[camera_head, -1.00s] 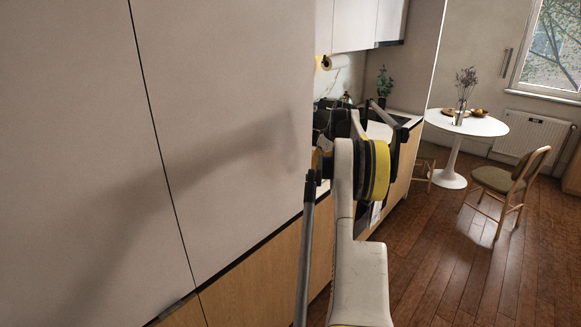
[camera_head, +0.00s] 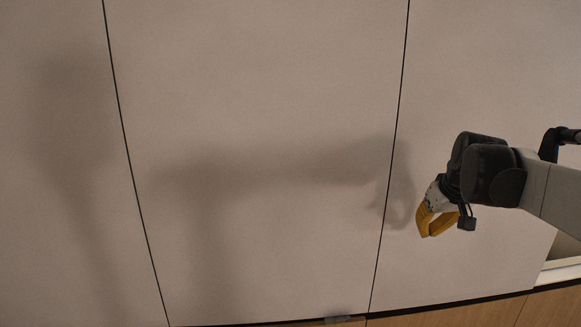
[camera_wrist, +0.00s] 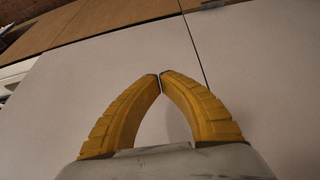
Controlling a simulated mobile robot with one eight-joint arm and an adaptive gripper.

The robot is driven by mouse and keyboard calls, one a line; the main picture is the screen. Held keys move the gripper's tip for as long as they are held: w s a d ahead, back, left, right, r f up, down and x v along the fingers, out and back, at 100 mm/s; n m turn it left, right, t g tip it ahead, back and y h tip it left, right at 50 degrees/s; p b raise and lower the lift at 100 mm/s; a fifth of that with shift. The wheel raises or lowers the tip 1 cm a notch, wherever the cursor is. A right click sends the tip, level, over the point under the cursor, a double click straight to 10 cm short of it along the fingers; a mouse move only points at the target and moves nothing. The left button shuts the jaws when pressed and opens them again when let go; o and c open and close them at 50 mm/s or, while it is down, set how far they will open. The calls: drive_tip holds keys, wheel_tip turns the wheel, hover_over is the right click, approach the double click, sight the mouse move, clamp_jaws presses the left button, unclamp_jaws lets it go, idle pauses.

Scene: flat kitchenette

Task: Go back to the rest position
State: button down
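My gripper (camera_head: 432,228) has yellow fingers and is at the right of the head view, in front of tall pale cabinet doors. In the wrist view my gripper (camera_wrist: 160,76) shows its two curved yellow fingers with the tips together. Nothing is held between them. My arm reaches in from the right edge of the head view.
Flat pale cabinet doors (camera_head: 265,110) fill most of the head view, close to my arm, with thin dark seams. Wooden lower fronts (camera_head: 450,312) run along the bottom right. A pale recess (camera_head: 562,262) shows at the right edge.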

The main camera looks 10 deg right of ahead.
drive_tip(key=s+a+f+t+b, duration=0.1)
drive_tip(key=s+a+f+b, duration=0.1)
drive_tip(key=s+a+f, duration=0.6)
drive_tip(key=s+a+f+n+t+y+b, duration=0.1)
drive_tip(key=s+a+f+b, duration=0.2)
drive_tip(key=s+a+f, duration=0.5)
drive_tip(key=s+a, duration=0.3)
drive_tip(key=a, duration=0.4)
drive_tip(key=shift+a+b, duration=0.25)
drive_tip(key=shift+b, duration=0.05)
